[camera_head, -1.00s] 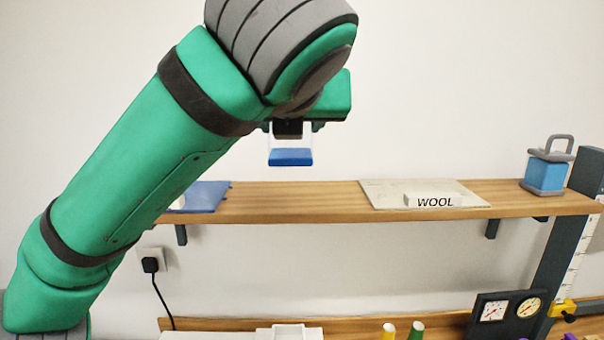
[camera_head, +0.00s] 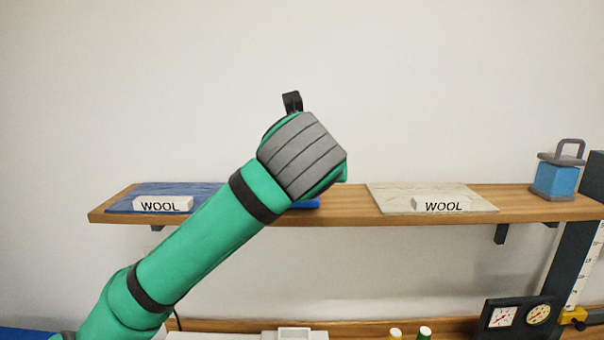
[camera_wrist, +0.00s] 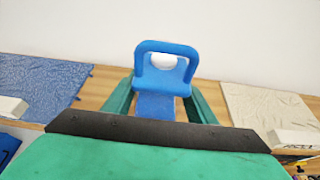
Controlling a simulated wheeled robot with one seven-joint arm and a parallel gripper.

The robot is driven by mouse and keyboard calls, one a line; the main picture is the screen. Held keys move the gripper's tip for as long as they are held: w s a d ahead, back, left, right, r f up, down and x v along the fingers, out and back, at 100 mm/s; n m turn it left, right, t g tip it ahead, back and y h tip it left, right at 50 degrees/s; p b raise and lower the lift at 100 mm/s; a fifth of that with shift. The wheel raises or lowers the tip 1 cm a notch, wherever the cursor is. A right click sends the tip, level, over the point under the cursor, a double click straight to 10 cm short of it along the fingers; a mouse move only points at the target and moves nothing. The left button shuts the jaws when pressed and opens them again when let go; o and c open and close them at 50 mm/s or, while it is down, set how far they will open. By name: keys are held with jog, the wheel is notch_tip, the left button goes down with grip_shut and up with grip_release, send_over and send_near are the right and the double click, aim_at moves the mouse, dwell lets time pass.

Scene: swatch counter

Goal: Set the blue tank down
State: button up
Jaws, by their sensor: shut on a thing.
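The blue tank (camera_wrist: 155,103), with a thick blue loop handle, is between the green fingers of my gripper (camera_wrist: 159,92) in the wrist view. The gripper is shut on it, and the tank looks upright. In the head view my arm hides the gripper and most of the tank. A small blue edge (camera_head: 311,203), probably the tank's base, shows beside my wrist at shelf height. I cannot tell whether it touches the shelf (camera_head: 340,209).
On the shelf, a blue swatch (camera_head: 205,190) lies left and a cream swatch (camera_head: 480,197) right, each with a WOOL block. A lighter blue, grey-handled tank (camera_head: 555,180) stands at the far right. Bare wood shows between the swatches. Gauges (camera_head: 518,316) stand below right.

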jog(key=shift+f, duration=0.15)
jog(key=o, duration=1.2)
jog(key=shift+o, duration=0.2)
jog(key=shift+s, duration=0.2)
jog(key=v, duration=1.1)
jog(key=shift+s+r, duration=0.3)
